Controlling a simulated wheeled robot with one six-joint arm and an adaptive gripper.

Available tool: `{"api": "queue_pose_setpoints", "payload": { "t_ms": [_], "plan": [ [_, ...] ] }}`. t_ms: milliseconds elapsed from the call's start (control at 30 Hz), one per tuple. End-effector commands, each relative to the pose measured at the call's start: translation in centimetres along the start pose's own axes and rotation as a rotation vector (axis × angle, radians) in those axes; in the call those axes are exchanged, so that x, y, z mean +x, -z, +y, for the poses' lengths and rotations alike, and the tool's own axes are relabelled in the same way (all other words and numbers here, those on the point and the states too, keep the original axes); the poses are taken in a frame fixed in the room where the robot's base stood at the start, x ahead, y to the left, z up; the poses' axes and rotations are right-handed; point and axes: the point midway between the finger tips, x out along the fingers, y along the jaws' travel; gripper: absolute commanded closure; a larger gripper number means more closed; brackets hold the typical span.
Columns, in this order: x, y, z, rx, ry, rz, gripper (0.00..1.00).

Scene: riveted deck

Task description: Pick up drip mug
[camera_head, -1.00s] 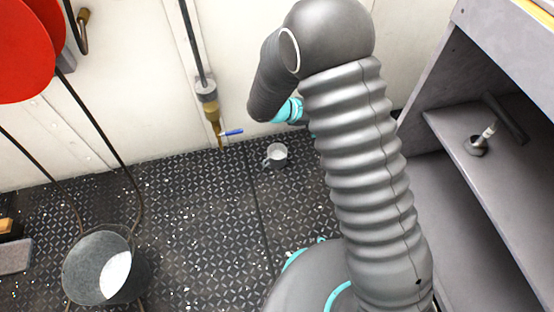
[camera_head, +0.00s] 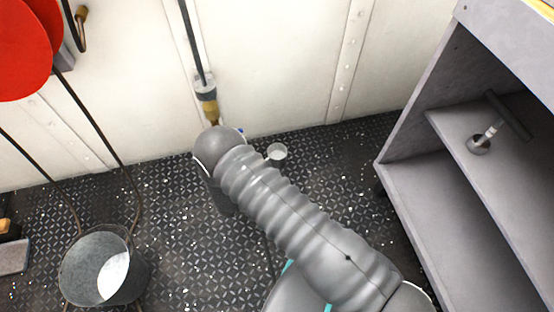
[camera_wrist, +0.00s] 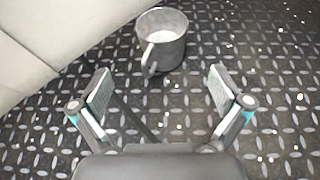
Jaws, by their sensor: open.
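The drip mug (camera_wrist: 168,52) is a grey metal cup with a handle on its near left side in the wrist view. It stands upright on the dark patterned deck. In the head view the mug (camera_head: 277,153) is near the wall, just right of my arm's bend. My gripper (camera_wrist: 160,92) is open and empty, its two fingers spread wide. The mug lies ahead of the fingertips, roughly centred and not between them. In the head view my gripper is hidden behind my arm.
A pale riveted wall (camera_head: 300,80) runs behind the mug, with a hanging pipe and brass valve (camera_head: 208,105). A grey shelf unit (camera_head: 425,190) stands at the right, holding a small metal ladle-like item (camera_head: 480,144). A metal bucket (camera_head: 85,265) is at lower left.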

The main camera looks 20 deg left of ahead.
Motion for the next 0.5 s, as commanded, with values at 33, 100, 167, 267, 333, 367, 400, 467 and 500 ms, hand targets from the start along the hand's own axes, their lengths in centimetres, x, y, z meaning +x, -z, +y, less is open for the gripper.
{"api": "queue_pose_setpoints", "payload": {
  "t_ms": [33, 100, 167, 267, 333, 367, 400, 467, 500],
  "plan": [
    [0.3, 0.3, 0.0, -0.005, -0.004, 0.000, 0.00],
    [1.0, 0.4, 0.0, -0.007, -0.005, 0.000, 0.00],
    [2.0, 0.4, -0.1, -0.006, -0.003, 0.000, 0.00],
    [3.9, 0.4, -0.1, -0.004, -0.002, -0.001, 0.00],
    [5.2, 0.4, -0.1, -0.005, -0.003, -0.001, 0.00],
    [5.7, 0.3, -0.1, -0.005, -0.003, -0.001, 0.00],
    [6.3, 0.3, 0.0, -0.005, -0.004, -0.001, 0.00],
    [7.1, 0.4, 0.0, -0.005, -0.004, 0.000, 0.00],
    [7.5, 0.4, 0.0, -0.005, -0.005, 0.000, 0.00]
  ]
}}
